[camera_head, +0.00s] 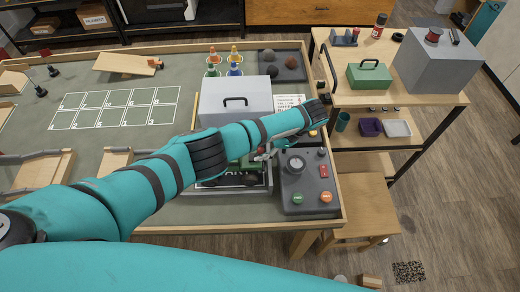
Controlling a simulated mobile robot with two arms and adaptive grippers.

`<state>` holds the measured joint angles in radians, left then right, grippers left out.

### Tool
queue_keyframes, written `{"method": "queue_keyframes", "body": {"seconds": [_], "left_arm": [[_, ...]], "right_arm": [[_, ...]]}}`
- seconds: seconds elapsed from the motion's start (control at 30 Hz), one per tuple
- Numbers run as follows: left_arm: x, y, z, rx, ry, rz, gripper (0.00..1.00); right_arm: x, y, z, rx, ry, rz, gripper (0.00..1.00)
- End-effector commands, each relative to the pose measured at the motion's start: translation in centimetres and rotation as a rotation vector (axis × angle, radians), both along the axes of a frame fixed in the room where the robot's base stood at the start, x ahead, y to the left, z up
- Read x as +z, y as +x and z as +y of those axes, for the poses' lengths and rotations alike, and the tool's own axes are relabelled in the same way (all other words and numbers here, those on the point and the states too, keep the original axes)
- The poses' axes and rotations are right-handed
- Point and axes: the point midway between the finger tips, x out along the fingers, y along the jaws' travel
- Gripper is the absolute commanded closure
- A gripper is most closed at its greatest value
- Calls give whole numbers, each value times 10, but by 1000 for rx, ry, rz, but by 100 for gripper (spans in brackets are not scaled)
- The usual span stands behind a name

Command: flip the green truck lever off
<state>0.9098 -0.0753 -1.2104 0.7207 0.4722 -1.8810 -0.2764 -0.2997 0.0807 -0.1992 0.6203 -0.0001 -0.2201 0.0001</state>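The green truck (250,161) stands in a grey tray (232,191) near the front right of the workbench, mostly covered by my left arm. Its dark wheels show just below the arm. I cannot make out the truck's lever. My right gripper is not in view.
A grey control box (309,180) with a dial and buttons stands right of the truck. A grey lidded case (234,98) stands behind it. A side table (350,97) holds a green toolbox (369,76). A white-lined grid (115,108) on the mat is clear.

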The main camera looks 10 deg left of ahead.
Motion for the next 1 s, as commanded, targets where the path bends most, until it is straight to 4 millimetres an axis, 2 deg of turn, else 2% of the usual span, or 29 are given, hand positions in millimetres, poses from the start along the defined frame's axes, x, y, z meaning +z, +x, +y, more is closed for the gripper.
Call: {"method": "queue_keyframes", "body": {"seconds": [0.03, 0.1, 0.47, 1.0], "left_arm": [[0, 0, 0, 0, 0, 0, 64], [0, 0, 0, 0, -1, 0, 55], [4, 1, -4, -1, -3, 0, 55], [83, 15, -64, -2, 1, -2, 55]], "right_arm": [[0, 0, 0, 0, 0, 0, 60], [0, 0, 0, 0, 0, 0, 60], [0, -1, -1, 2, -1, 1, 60], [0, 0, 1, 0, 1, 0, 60]]}}
